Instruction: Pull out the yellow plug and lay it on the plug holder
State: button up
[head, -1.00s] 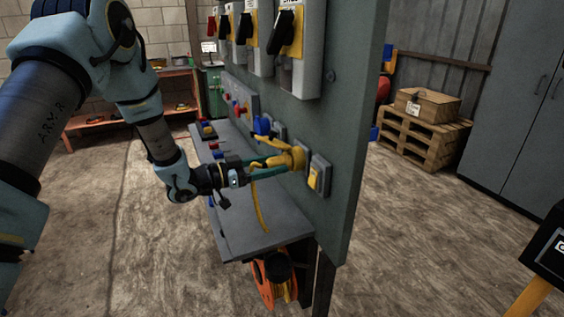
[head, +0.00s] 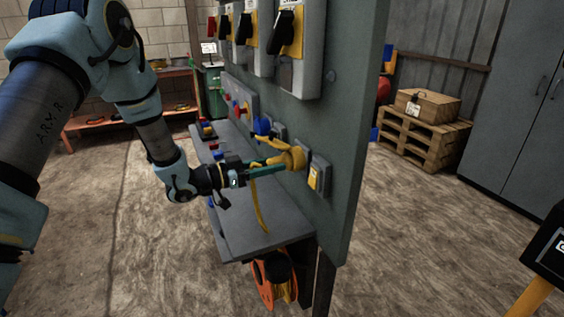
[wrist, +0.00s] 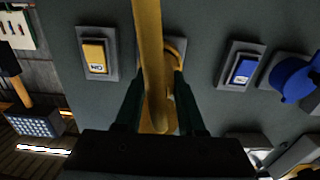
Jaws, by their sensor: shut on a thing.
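The yellow plug (head: 291,158) is at its socket on the grey panel, beside a yellow switch (head: 315,178). My gripper (head: 275,164) is shut on the plug, with a teal finger on each side of it. In the wrist view the plug (wrist: 157,110) lies between my fingers, in front of its grey socket plate. Its yellow cable hangs down over the shelf in the head view. I cannot tell how deep the plug sits in the socket. I cannot make out the plug holder for certain.
A blue plug (head: 263,127) sits further along the panel, close to my gripper. A grey shelf (head: 262,232) juts out below, with an orange cable reel (head: 272,279) under it. Large switch boxes are above. The floor at left is clear.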

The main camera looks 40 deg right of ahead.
jog(key=shift+w+a, duration=0.1)
jog(key=shift+a, duration=0.15)
dwell(0.8)
jog(key=shift+v, duration=2.35)
